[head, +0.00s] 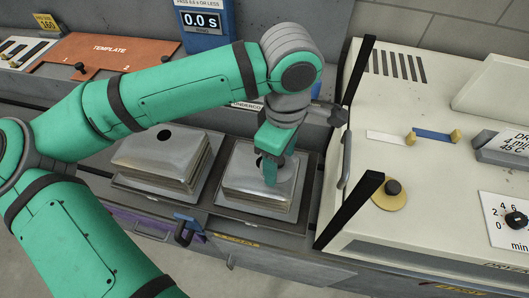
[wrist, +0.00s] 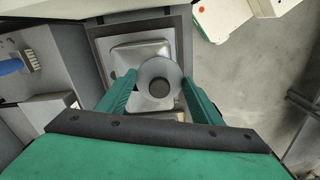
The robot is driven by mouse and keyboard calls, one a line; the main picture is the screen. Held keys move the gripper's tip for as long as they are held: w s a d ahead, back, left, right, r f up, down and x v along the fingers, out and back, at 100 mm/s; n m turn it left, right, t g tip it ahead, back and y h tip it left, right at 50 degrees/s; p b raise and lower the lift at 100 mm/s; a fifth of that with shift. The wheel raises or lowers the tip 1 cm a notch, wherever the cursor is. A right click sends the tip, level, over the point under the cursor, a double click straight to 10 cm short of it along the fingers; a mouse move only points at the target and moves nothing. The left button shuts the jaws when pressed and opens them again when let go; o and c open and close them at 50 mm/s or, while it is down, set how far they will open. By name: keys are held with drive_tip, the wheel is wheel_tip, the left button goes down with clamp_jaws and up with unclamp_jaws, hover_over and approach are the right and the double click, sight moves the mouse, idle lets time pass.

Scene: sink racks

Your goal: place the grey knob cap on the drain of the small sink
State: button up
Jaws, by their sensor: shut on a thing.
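The grey knob cap (wrist: 160,72), a round grey disc with a dark knob on top, sits between the fingers of my gripper (wrist: 160,92). My gripper is shut on it. In the head view my gripper (head: 277,170) points down over the small sink (head: 240,190), the right one of two shiny metal basins. The small sink also shows in the wrist view (wrist: 133,52), partly behind the cap and fingers. I cannot make out its drain clearly, as my gripper and the cap cover much of its middle. I cannot tell the gap between cap and sink.
A larger metal basin (head: 150,170) with a dark oval opening lies left of the small sink. A cream machine (head: 420,210) with black upright bars (head: 348,210) stands close on the right. A brown template board (head: 110,50) and a blue timer display (head: 204,22) are behind.

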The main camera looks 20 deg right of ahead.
drive_tip(key=w+f, duration=0.6)
drive_tip(key=w, duration=0.1)
drive_tip(key=shift+w+a+f, duration=0.1)
drive_tip(key=shift+w+f, duration=0.05)
drive_tip(key=shift+w, duration=0.1)
drive_tip(key=shift+w+f, duration=0.45)
drive_tip(key=shift+f, duration=0.2)
drive_tip(key=shift+w+f, duration=0.15)
drive_tip(key=shift+f, duration=1.45)
drive_tip(key=shift+f, duration=0.15)
drive_tip(key=o, duration=1.1)
drive_tip(key=shift+c, duration=0.2)
wheel_tip(320, 180, up, 12)
drive_tip(key=shift+r, duration=0.2)
